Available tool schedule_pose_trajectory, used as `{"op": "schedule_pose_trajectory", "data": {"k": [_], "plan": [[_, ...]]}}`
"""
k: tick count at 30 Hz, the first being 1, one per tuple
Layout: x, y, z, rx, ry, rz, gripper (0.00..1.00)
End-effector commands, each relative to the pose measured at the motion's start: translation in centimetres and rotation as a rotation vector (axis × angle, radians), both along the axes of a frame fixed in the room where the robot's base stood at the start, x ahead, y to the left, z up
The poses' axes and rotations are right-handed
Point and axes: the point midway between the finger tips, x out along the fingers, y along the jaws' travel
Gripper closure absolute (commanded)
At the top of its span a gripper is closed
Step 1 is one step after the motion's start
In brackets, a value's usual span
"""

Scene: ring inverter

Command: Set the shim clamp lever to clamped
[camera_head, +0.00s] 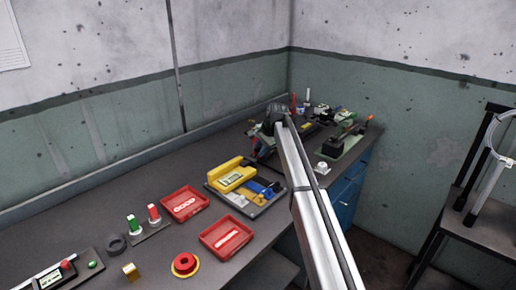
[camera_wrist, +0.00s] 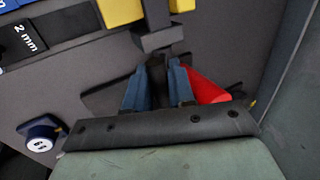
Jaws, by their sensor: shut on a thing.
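My gripper (camera_wrist: 158,78) fills the middle of the wrist view, with two blue-grey fingers close together. They are shut on a narrow dark part, which I take to be the shim clamp lever. A red piece (camera_wrist: 208,88) sticks out just right of the fingers; the fingers hide how it joins the dark part. A grey block (camera_wrist: 158,36) stands right beyond the fingertips, below yellow pieces. In the head view my gripper's end (camera_head: 262,142) is at the back of the bench, and the lever is too small and covered to make out.
On the bench (camera_head: 70,205) are red trays (camera_head: 226,236), a yellow device (camera_head: 232,174) and a black unit (camera_head: 345,138). The wall is close behind.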

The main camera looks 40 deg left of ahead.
Motion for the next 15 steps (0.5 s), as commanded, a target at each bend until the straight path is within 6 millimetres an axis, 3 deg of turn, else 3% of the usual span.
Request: {"op": "schedule_pose_trajectory", "data": {"k": [1,15], "plan": [[-0.2,-0.9,-0.3,0.042,0.001,-0.003,1.0],[-0.1,-3.2,-2.7,0.483,0.0,-0.004,1.0]]}}
